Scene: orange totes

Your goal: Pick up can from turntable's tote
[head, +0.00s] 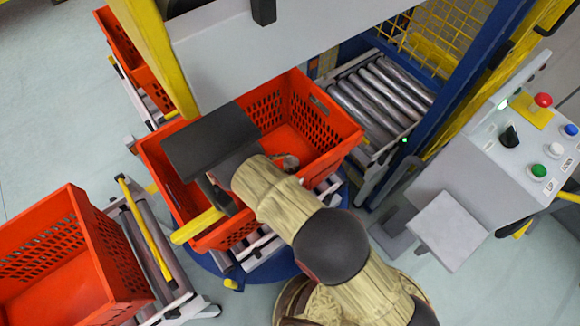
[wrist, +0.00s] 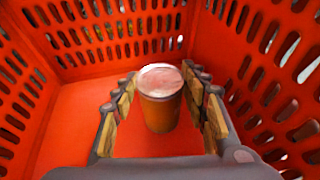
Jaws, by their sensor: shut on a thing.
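The can (wrist: 160,112) has an orange-brown side and a pale top. It stands upright in the wrist view, inside the orange tote (wrist: 55,125). My gripper (wrist: 158,84) is down in the tote with a finger on each side of the can, shut on it. In the head view this tote (head: 330,118) sits on the blue turntable (head: 268,272). There the can is hidden behind my arm, and only a small grey part of my gripper shows.
The tote's slotted walls stand close around my gripper. Another orange tote (head: 75,255) is on rollers at the lower left, and one (head: 125,50) is at the upper left. A roller conveyor (head: 385,95) lies behind. A grey control panel (head: 520,150) stands at the right.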

